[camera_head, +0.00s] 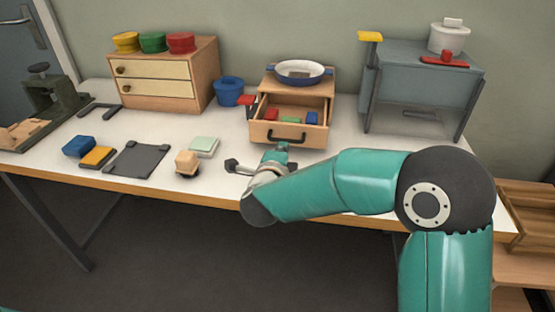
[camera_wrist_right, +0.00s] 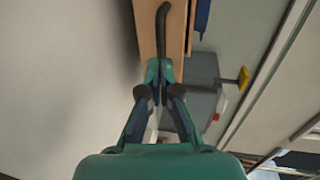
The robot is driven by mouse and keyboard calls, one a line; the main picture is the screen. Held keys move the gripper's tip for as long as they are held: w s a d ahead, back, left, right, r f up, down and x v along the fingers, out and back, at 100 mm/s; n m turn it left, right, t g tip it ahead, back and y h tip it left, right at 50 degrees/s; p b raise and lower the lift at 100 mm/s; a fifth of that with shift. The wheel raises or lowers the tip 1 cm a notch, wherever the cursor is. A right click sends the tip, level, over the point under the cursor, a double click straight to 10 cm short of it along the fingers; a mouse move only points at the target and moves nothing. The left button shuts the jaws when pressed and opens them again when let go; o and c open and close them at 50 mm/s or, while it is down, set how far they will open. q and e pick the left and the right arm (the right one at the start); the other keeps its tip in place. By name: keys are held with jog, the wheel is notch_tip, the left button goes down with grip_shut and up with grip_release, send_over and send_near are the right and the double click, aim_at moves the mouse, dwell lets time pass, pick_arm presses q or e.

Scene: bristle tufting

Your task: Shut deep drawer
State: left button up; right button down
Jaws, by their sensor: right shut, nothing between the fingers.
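The deep drawer (camera_head: 290,143) is wooden and stands open, pulled out toward me from a small wooden cabinet (camera_head: 324,84). Its black bar handle (camera_head: 287,136) is on the front and also shows in the right wrist view (camera_wrist_right: 162,32). Several small red, green and blue items lie inside. My right gripper (camera_head: 278,150) is just in front of the drawer front, below the handle; in the wrist view (camera_wrist_right: 158,72) its fingertips are closed together, empty, close to the handle's end. Whether they touch the drawer I cannot tell. My left gripper is not seen.
A blue-and-white pan (camera_head: 299,72) sits on the cabinet. A blue pot (camera_head: 228,92) and a two-drawer chest (camera_head: 152,88) stand left. A grey stand (camera_head: 425,80) stands right. A wooden knob-like block (camera_head: 187,162) and a pale pad (camera_head: 204,147) lie near the front edge.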

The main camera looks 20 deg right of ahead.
jog(key=shift+x, duration=1.05)
